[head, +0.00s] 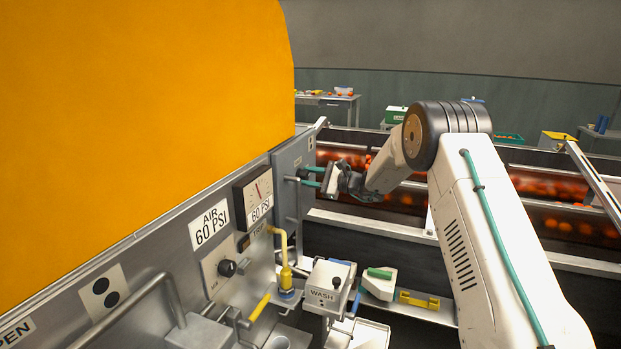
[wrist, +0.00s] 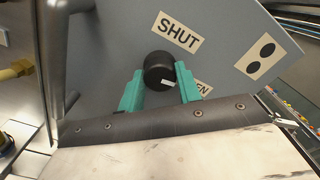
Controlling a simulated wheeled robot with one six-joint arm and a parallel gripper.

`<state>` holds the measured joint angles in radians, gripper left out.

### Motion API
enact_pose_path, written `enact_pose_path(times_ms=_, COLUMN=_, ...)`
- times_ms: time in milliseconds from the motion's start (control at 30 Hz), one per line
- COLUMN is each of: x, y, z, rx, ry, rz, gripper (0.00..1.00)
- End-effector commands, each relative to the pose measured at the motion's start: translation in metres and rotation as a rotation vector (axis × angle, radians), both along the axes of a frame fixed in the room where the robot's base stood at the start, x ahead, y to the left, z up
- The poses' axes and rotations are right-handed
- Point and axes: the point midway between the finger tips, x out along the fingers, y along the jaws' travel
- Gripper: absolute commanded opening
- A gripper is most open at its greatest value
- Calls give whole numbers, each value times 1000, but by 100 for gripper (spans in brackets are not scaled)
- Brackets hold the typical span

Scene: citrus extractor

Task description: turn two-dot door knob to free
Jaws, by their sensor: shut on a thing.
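The door knob (wrist: 158,68) is a round black knob on a grey door panel in the wrist view. A plate with two black dots (wrist: 261,52) is on the same panel, to the right. My gripper (wrist: 160,82) has its green fingers on either side of the knob and is shut on it. A white mark on the knob sits at its lower right. A SHUT label (wrist: 177,32) is above the knob; a label ending in "EN" is partly hidden by the right finger. In the head view, my gripper (head: 312,176) reaches the grey door (head: 288,160); the knob cannot be made out there.
A vertical metal handle (wrist: 78,50) stands left of the knob. In the head view, a gauge (head: 253,193), a yellow pipe (head: 283,250) and a WASH box (head: 328,285) are nearer. A conveyor of oranges (head: 400,205) runs behind my arm. Another two-dot plate (head: 104,291) is at lower left.

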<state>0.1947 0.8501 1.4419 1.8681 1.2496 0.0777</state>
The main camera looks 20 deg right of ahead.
Motion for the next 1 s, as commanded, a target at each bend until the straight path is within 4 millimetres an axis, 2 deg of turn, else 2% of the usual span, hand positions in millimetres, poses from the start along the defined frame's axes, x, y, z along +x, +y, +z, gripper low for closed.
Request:
enact_pose_path(times_ms=300, x=-1, y=1, z=-2, rx=73, ry=104, rz=2, gripper=11)
enact_pose_path(times_ms=867, x=-1, y=1, z=-2, rx=89, ry=127, rz=3, gripper=11)
enact_pose_path(times_ms=900, x=-1, y=1, z=-2, rx=88, ry=126, rz=3, gripper=42)
enact_pose_path(times_ms=967, x=-1, y=1, z=-2, rx=89, ry=126, rz=2, gripper=56)
enact_pose_path(times_ms=1000, x=-1, y=1, z=-2, rx=88, ry=125, rz=2, gripper=56)
